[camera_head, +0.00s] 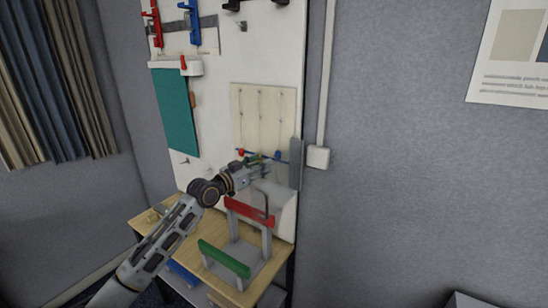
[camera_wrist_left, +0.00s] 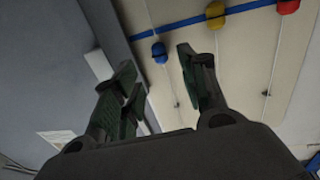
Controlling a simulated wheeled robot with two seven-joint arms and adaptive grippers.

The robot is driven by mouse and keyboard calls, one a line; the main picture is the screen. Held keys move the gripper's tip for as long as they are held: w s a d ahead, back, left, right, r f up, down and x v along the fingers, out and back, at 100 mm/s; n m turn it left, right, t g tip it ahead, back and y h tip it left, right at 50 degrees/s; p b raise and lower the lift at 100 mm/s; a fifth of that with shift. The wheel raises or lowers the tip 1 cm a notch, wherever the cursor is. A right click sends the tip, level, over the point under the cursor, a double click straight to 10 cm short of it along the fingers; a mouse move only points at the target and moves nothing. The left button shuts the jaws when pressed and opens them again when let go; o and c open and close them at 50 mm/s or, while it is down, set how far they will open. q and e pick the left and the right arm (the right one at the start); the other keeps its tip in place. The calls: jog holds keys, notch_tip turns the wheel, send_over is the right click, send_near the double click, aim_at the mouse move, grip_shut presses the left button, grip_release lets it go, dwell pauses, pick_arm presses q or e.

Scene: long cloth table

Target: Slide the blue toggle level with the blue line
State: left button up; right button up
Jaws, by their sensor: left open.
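The cream panel (camera_head: 262,112) on the white board carries upright cords with coloured toggles and a blue line (camera_wrist_left: 178,24) across it. The blue toggle (camera_wrist_left: 159,52) sits a small gap off the line, on its lower side in the left wrist view; in the head view the blue toggle (camera_head: 277,154) shows just above the line. The yellow toggle (camera_wrist_left: 215,14) is on the line, and the red toggle (camera_wrist_left: 288,6) is at or close to it. My left gripper (camera_wrist_left: 156,68) is open; the blue toggle appears between its fingertips, with contact unclear. My right gripper is out of view.
A grey upright plate (camera_head: 296,164) stands at the panel's right edge. Below are a wooden bench (camera_head: 150,222) and a stand with a red bar (camera_head: 249,209) and green bar (camera_head: 223,258). A teal sheet (camera_head: 176,112) hangs left.

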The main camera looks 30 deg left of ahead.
pick_arm(q)
jog(key=p+x, duration=0.2)
jog(key=x, duration=0.6)
dwell(0.4)
grip_shut()
dwell(0.4)
